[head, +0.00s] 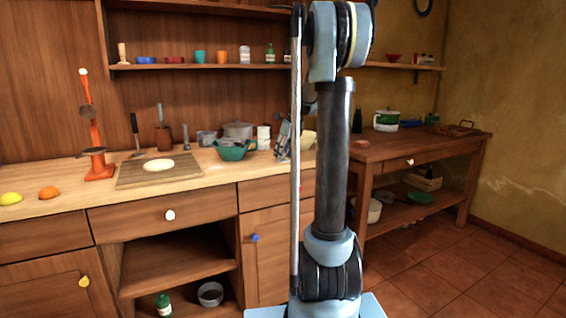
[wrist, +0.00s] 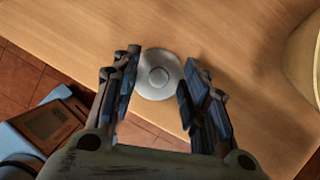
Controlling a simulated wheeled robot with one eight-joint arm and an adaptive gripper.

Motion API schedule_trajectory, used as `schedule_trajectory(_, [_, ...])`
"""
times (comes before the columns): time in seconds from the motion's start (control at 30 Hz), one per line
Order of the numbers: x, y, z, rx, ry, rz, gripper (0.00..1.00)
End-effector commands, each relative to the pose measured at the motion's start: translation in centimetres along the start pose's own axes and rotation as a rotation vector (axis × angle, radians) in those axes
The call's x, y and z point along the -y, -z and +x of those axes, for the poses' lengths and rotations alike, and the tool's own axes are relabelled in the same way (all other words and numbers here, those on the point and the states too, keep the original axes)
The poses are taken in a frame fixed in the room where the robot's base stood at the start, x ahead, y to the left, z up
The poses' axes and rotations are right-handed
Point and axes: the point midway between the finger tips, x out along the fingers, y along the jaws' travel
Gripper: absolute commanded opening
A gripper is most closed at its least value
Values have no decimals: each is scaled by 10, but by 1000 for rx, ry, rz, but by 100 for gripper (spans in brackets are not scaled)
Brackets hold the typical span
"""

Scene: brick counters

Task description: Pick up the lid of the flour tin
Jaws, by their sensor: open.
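A round grey metal lid with a raised centre knob (wrist: 158,74) lies on the wooden counter near its front edge in the wrist view. My gripper (wrist: 161,68) is open, with one finger on each side of the lid. The fingers look apart from the lid; the height gap is hard to judge. In the head view my gripper (head: 283,140) points down over the counter, partly behind my arm, and the lid does not show. A white tin (head: 263,132) stands just left of it; I cannot tell whether it is the flour tin.
A green colander (head: 232,151) and a grey pot (head: 238,130) stand left of my gripper. A cream rounded object (wrist: 306,60) stands to the lid's right in the wrist view. Bare counter (wrist: 235,25) surrounds the lid. A shelf (head: 200,66) runs above.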

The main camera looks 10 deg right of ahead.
Motion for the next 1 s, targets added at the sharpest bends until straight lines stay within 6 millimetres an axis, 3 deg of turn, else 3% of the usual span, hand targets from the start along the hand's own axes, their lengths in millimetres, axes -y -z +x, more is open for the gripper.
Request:
schedule_trajectory(0.07, [0, 0, 0, 0, 0, 0, 41])
schedule_trajectory(0.23, [0, 0, 0, 0, 0, 0, 2])
schedule_trajectory(0.27, [0, 0, 0, 0, 0, 0, 1])
schedule_trajectory(0.67, [0, -2, -4, 0, 0, 0, 0])
schedule_trajectory(1.0, [0, -21, -52, 0, 0, 0, 0])
